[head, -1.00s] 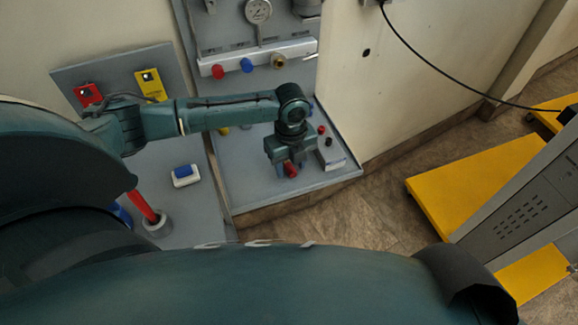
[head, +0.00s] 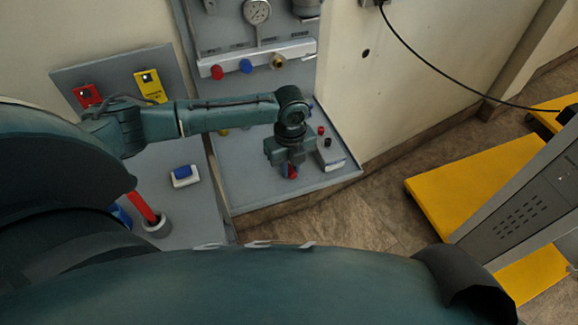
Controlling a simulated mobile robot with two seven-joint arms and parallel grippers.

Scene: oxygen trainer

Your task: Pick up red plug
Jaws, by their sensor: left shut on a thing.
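The red plug (head: 292,172) shows just below my left gripper (head: 290,166), over the grey shelf panel. My left gripper is shut on the red plug; its fingers hide part of it. I cannot tell whether the plug touches the panel or is a little above it. My right gripper is not in view.
A small grey box with red and black knobs (head: 329,156) stands close to the right of my left gripper. A manifold with red, blue and brass fittings (head: 292,52) is behind. A blue-topped white block (head: 184,176) and a red handle in a round socket (head: 156,225) are at left.

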